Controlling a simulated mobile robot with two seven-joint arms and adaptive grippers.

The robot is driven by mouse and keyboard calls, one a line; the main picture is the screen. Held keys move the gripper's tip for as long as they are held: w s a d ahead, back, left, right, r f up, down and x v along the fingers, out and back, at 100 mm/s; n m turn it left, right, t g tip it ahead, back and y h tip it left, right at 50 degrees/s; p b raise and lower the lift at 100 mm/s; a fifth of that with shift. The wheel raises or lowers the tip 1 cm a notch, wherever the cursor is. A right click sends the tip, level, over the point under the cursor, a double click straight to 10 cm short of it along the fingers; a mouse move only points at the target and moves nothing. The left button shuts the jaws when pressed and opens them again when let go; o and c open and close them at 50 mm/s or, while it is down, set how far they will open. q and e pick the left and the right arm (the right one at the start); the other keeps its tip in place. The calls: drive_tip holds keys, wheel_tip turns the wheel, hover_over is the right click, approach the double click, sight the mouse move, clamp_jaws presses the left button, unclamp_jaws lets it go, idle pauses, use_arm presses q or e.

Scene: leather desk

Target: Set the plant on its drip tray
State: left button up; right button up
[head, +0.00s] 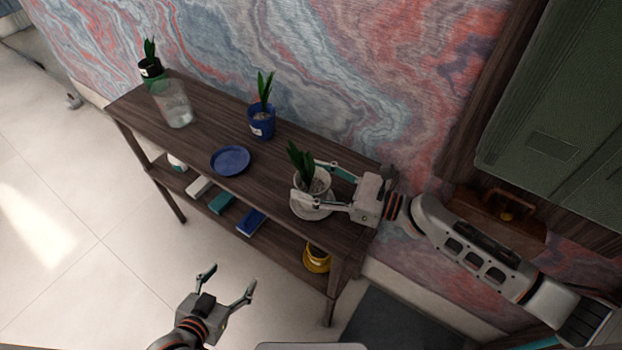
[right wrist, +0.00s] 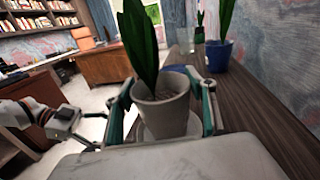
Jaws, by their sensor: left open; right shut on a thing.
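A leafy plant in a pale grey pot (head: 317,184) is at the right part of the dark wooden shelf top. My right gripper (head: 307,181) is shut on this pot, one finger on each side; the pot also shows upright in the right wrist view (right wrist: 163,108). A pale round drip tray (head: 312,214) is under the pot; I cannot tell whether they touch. A blue drip tray (head: 231,160) lies empty near the front edge. A blue pot with a plant (head: 262,126) stands behind it. My left gripper (head: 231,277) is open and empty, in front of the shelf.
A clear glass vase (head: 174,107) and a dark pot with a plant (head: 150,68) stand at the left end. The lower shelf holds books (head: 221,202) and a yellow pot (head: 317,259). The wall runs close behind. Bare top lies between the blue tray and grey pot.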

drive_tip(key=shift+f, duration=0.2)
drive_tip(key=o, duration=1.4)
drive_tip(key=shift+o, duration=0.2)
drive_tip(key=shift+r, duration=0.2)
drive_tip(key=b+v, duration=0.2)
drive_tip(key=v, duration=0.9)
drive_tip(key=shift+f, duration=0.15)
drive_tip(key=shift+s+d, duration=0.15)
drive_tip(key=shift+d, duration=0.3)
